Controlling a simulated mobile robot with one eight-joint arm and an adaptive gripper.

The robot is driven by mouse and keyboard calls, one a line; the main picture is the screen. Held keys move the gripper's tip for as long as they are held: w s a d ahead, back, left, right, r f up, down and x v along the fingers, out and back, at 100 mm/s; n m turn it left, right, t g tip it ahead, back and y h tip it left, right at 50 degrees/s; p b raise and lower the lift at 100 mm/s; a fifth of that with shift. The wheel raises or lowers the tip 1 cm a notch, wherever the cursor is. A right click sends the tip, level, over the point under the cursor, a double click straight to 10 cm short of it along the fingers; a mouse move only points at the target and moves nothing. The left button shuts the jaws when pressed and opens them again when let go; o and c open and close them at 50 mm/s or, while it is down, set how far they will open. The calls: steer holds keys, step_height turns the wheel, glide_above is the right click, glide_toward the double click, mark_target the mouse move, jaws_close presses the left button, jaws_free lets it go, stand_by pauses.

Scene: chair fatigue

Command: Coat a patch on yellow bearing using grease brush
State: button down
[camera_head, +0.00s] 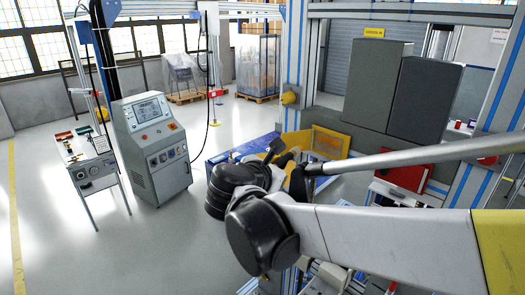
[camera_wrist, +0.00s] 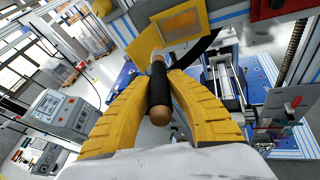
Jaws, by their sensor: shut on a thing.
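My gripper (camera_wrist: 158,72) has two yellow ribbed fingers, shut on the grease brush (camera_wrist: 158,92). The brush has a black handle with a rounded wooden end towards the wrist camera; its far end points away, close in the picture to a yellow panel, and its bristles are not clear. In the head view my gripper (camera_head: 290,160) is partly hidden by my dark wrist joints. A round yellow part (camera_head: 289,98) sits on a grey post beyond it; I cannot tell whether this is the yellow bearing. Contact between brush and any yellow part cannot be made out.
A yellow framed panel (camera_head: 330,142) stands just beyond my gripper, and it also shows in the wrist view (camera_wrist: 182,22). A grey control cabinet (camera_head: 150,145) and a small tool table (camera_head: 88,155) stand at left. Floor in front of them is clear. Metal posts and dark boxes (camera_head: 375,80) crowd the right.

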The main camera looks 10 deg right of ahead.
steer(key=w+d+f+b, duration=0.1)
steer(key=w+d+b, duration=0.1)
steer(key=w+d, duration=0.2)
steer(key=shift+d+f, duration=0.4)
steer(key=shift+d, duration=0.45)
steer(key=shift+w+d, duration=0.5)
steer(key=shift+d, duration=0.15)
stand_by(0.4)
steer(key=shift+s+d+p, duration=0.55)
steer(key=shift+s+d, duration=1.9)
steer(key=shift+s, duration=0.9)
steer(key=w+a+b, duration=0.2)
steer(key=w+a, duration=0.3)
steer(key=w, duration=0.1)
steer(key=shift+w, duration=0.4)
steer(key=shift+s, duration=0.1)
